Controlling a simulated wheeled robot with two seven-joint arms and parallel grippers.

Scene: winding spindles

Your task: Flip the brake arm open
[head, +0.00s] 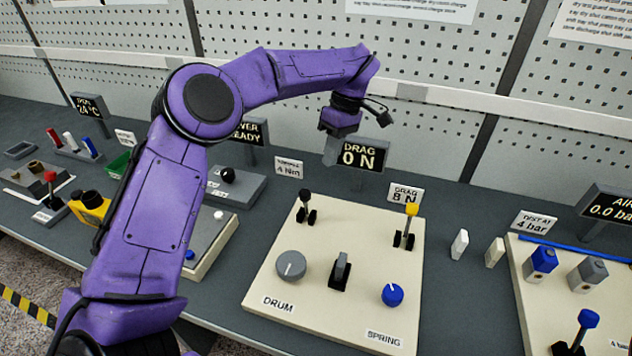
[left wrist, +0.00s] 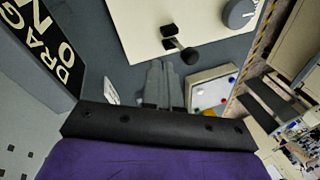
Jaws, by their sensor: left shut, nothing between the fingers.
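A cream panel (head: 262,290) holds a grey DRUM knob (head: 291,265), a blue SPRING knob (head: 392,295), a black-tipped lever (head: 305,203), a yellow-tipped lever (head: 410,222) and a grey upright piece on a black mount (head: 340,270). No label marks one as the brake arm, so I cannot tell which it is. My left gripper (head: 333,155) is shut and empty, pointing down above the bench behind the panel. In the left wrist view its closed fingers (left wrist: 163,82) point toward the panel's edge, apart from the black lever (left wrist: 179,42). My right gripper is not in view.
A DRAG 0 N display (head: 360,155) stands close behind my left gripper. A DRAG 8 N card (head: 405,194) and a 4 Nm card (head: 289,168) stand by the panel. Two small pale blocks (head: 460,244) (head: 495,252) lie to its right. A perforated wall closes the back.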

